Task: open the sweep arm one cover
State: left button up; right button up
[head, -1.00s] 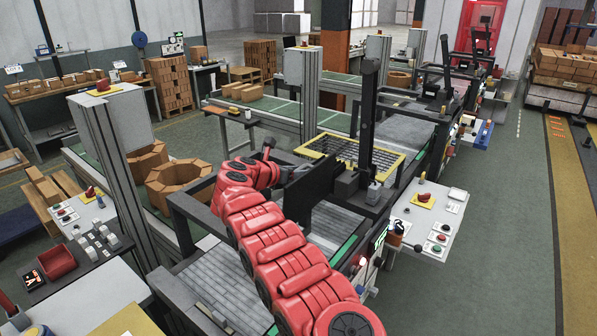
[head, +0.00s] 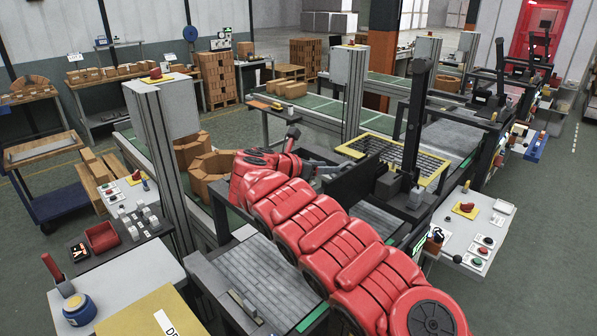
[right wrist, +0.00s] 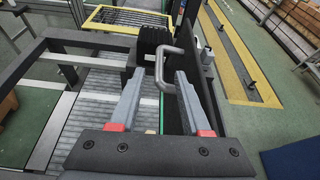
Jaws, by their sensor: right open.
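A dark upright panel, which looks like the sweep arm one cover (head: 352,182), stands on the frame of the grey roller conveyor (head: 250,275) in the head view. It also shows at the right of the right wrist view (right wrist: 206,85). A grey bent handle (right wrist: 182,58) sits beside it, ahead of my fingers. My right gripper (head: 325,167), at the end of my red arm, is close to the panel's left side. In the right wrist view my right gripper (right wrist: 160,75) is open, its fingertips near the handle; I cannot tell whether they touch it. My left gripper is out of view.
A black post (head: 417,120) rises behind the panel. A yellow-framed grid (head: 395,155) lies beyond it. A button table (head: 470,235) stands to the right, and a tall grey column (head: 165,160) to the left. The green floor at far right is open.

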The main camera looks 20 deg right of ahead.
jog(key=b+v, duration=0.2)
jog(key=v, duration=0.8)
jog(key=shift+f, duration=0.1)
